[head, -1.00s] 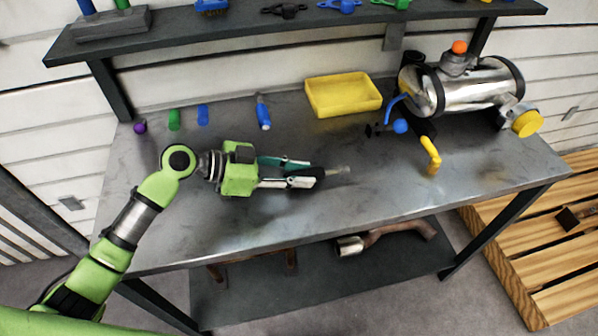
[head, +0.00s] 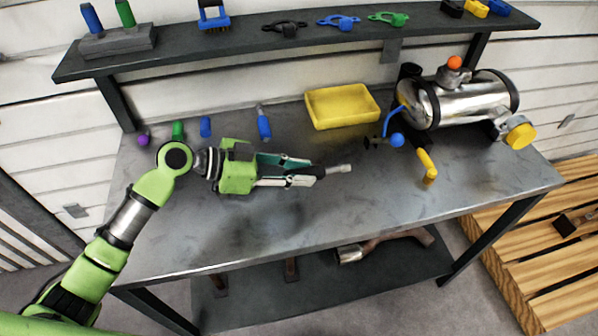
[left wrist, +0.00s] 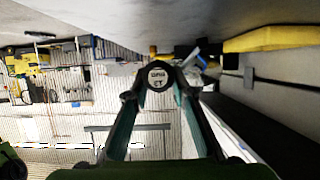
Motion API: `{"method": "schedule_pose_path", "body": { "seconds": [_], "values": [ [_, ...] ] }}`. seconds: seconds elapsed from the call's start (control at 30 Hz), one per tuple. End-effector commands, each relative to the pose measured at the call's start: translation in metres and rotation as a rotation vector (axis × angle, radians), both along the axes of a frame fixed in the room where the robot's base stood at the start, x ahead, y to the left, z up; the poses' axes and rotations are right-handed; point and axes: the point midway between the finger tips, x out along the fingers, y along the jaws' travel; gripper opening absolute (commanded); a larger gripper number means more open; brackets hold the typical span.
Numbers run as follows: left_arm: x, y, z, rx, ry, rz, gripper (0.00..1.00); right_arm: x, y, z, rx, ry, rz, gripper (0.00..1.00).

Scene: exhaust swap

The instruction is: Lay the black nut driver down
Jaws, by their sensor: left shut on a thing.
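The black nut driver (head: 341,168) is in my left gripper (head: 312,173), over the front middle of the metal workbench (head: 400,212). The gripper is shut around its black handle, and the pale metal shaft points right. In the left wrist view, the round dark end of the handle (left wrist: 158,76) with light lettering sits between the two fingers. The driver lies roughly level, low over the bench top; I cannot tell whether it touches. The fingers hide part of the handle. My right gripper is in neither view.
A yellow tray (head: 343,106), a blue-handled tool (head: 264,124) and small coloured pieces lie along the back. The silver exhaust canister (head: 465,98) stands right, with a yellow-handled piece (head: 427,166) before it. The shelf (head: 240,38) overhangs the back. Bench front is clear.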

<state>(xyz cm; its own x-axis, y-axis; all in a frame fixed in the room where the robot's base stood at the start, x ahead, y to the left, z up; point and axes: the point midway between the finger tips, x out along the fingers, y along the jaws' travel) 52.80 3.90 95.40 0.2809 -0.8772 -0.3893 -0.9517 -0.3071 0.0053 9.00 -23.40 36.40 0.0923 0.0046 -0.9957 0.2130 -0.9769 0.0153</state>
Motion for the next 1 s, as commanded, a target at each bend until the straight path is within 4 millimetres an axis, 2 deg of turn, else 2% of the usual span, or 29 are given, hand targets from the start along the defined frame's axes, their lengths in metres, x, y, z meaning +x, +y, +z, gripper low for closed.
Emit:
{"method": "schedule_pose_path", "body": {
  "seconds": [0.23,0.63,1.0],
  "values": [
    [0.0,-0.001,0.0,0.008,0.002,0.0,0.0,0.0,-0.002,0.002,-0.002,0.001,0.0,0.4],
    [0.001,-0.004,-0.018,0.162,0.053,-0.001,0.0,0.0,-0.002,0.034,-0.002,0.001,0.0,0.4],
    [0.001,-0.004,-0.027,0.199,0.065,0.0,0.0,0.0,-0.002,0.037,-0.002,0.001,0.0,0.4]
  ]
}}
